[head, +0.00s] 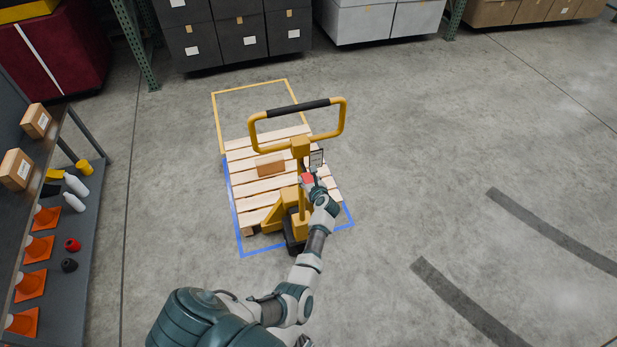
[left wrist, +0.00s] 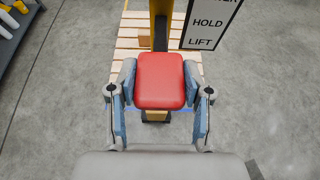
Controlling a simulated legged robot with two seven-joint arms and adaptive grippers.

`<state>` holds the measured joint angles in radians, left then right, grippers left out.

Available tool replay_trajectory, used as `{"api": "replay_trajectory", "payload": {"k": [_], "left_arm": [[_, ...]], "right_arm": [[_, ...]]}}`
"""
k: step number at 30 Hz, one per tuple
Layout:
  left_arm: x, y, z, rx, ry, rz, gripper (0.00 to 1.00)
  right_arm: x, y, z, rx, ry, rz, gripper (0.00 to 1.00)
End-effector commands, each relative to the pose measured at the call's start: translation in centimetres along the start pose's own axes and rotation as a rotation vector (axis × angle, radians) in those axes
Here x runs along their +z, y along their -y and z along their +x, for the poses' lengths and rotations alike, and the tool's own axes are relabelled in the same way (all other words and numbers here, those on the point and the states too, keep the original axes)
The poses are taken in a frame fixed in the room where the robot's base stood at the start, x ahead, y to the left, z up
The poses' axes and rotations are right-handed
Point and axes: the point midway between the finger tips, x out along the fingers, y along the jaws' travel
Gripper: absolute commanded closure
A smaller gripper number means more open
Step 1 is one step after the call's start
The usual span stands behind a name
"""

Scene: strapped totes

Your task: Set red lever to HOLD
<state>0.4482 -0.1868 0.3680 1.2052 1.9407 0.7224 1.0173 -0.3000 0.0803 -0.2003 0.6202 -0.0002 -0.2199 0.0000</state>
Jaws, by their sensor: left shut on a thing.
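The red lever (head: 308,179) sits on the upright of a yellow pallet jack (head: 300,147). In the left wrist view the red lever (left wrist: 161,81) fills the middle, between the two fingers. My left gripper (head: 312,182) is shut on the red lever, with a finger against each side of it. A white label plate (left wrist: 211,22) stands behind and right of the lever. It reads HOLD and LIFT, with a top word cut off by the frame edge. The same plate (head: 316,158) is small in the head view. My right gripper is not in view.
A wooden pallet (head: 240,187) lies under the jack, partly inside blue floor tape (head: 237,224) with yellow tape behind. A shelf (head: 85,217) with cones, bottles and boxes stands at the left. Dark totes (head: 235,40) line the back. The floor to the right is clear.

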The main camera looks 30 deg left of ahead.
Motion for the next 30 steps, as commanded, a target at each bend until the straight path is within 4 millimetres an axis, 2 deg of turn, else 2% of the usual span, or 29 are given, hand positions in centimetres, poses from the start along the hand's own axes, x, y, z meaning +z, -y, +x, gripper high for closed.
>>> {"api": "replay_trajectory", "payload": {"k": [7, 8, 10, 20, 23, 30], "left_arm": [[0.1, 0.2, 0.0, -0.004, 0.005, -0.002, 1.00], [0.1, 0.2, -0.1, -0.003, 0.005, -0.002, 0.43], [0.1, 0.2, -0.1, -0.003, 0.004, -0.002, 0.26], [-0.1, 0.1, -0.1, -0.001, 0.001, -0.001, 0.25], [-0.2, 0.2, -1.0, -0.003, 0.000, -0.002, 0.25], [-0.3, 0.2, -5.2, -0.002, 0.000, -0.003, 0.25]], "right_arm": [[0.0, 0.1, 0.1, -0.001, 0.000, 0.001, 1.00], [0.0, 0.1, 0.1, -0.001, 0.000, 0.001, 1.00], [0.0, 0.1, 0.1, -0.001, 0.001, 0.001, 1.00], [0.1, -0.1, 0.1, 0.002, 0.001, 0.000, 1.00], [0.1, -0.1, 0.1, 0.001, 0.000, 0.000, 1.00], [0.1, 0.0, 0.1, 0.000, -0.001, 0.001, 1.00]]}}
